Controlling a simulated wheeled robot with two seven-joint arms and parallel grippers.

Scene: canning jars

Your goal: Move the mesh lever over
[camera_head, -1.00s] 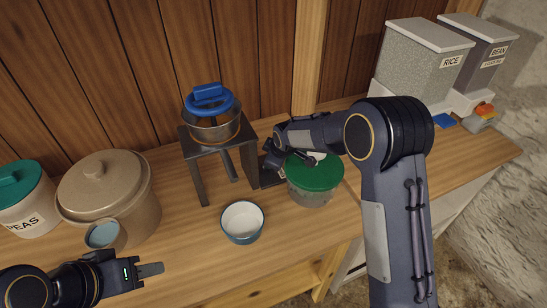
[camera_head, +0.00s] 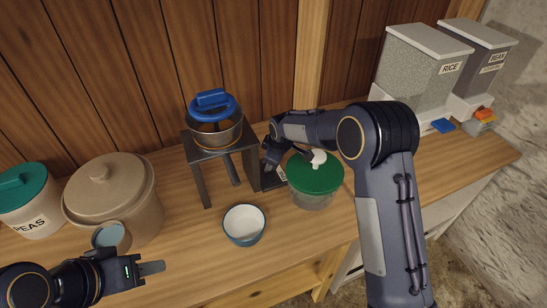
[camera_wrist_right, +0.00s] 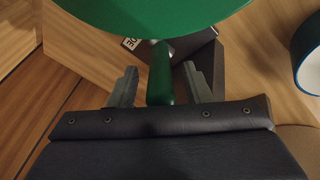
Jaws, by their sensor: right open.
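In the right wrist view a green handle (camera_wrist_right: 160,75) on a short metal shaft stands between the fingers of my right gripper (camera_wrist_right: 160,84); I take it for the mesh lever. The fingers are open, one on each side, with a gap to the handle. In the head view my right gripper (camera_head: 273,153) is beside the dark stand, left of the green-lidded jar, and the handle is hidden. A dark labelled plate (camera_head: 274,178) lies below it. My left gripper (camera_head: 150,268) is at the lower left, away from everything handled; its fingers show edge-on.
A green-lidded jar (camera_head: 315,180) is close to my right gripper. A blue-white bowl (camera_head: 244,224) stands in front. A beige pot (camera_head: 120,190) and peas jar (camera_head: 35,205) are left; rice dispenser (camera_head: 420,70) is right.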

